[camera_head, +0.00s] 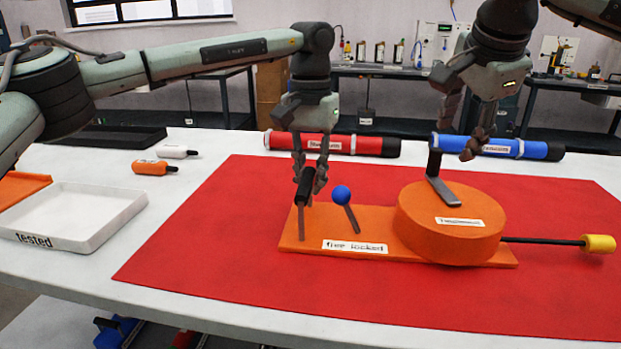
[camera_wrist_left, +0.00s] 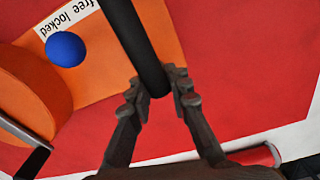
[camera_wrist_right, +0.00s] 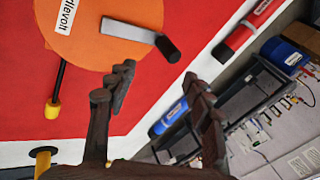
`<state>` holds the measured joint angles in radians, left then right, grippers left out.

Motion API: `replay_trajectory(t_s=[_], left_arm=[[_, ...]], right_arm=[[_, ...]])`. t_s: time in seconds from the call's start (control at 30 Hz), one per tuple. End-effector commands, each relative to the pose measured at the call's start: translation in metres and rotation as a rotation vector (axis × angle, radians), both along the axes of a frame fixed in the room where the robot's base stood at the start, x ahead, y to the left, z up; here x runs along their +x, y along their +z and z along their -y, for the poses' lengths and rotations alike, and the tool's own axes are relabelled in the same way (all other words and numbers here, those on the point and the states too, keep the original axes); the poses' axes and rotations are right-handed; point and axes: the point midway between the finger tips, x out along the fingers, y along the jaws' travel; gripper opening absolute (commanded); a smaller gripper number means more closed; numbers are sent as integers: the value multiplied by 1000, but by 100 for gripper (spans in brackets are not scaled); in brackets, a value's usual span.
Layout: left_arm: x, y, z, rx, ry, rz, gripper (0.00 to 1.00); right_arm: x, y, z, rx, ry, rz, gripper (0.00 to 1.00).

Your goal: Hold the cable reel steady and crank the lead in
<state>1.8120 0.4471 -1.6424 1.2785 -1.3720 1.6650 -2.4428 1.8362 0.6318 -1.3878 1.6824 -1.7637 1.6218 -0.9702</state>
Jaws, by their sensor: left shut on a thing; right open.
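The cable reel is an orange drum (camera_head: 450,222) on a flat orange base (camera_head: 310,236). My left gripper (camera_head: 307,180) is shut on the black grip bar (camera_wrist_left: 141,45) at the base's left end. A lever with a blue ball (camera_head: 341,195) leans left by the "free locked" label (camera_head: 355,247). The crank (camera_head: 443,190) lies across the drum top, its dark upright handle (camera_head: 434,161) at the far-left end. My right gripper (camera_head: 463,135) is open and empty above and beside the handle, which also shows in the right wrist view (camera_wrist_right: 168,48). The black lead (camera_head: 540,240) runs right to a yellow end (camera_head: 598,243).
The reel sits on a red mat (camera_head: 220,235). A red tube (camera_head: 340,144) and a blue tube (camera_head: 525,148) lie behind it. A white "tested" tray (camera_head: 80,215), an orange bottle-like item (camera_head: 152,168) and a white one (camera_head: 176,151) are at left. The mat's front is clear.

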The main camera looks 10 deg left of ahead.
Motion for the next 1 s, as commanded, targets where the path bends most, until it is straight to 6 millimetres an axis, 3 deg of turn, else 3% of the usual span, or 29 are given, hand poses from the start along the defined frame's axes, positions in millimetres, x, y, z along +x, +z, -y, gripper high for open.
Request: replay_trajectory(t_s=[0.2, 0.4, 0.63, 1.0], left_arm=[[0, 0, 0, 0, -3, 0, 0], [0, 0, 0, 0, -3, 0, 0], [0, 0, 0, 0, -3, 0, 0], [0, 0, 1, 0, -3, 0, 0]], right_arm=[[16, 11, -1, 327, -530, -199, 52], [21, 20, -3, 470, -794, -298, 52], [24, 11, -5, 497, -851, -322, 52], [37, -40, -14, 496, -848, -321, 52]])
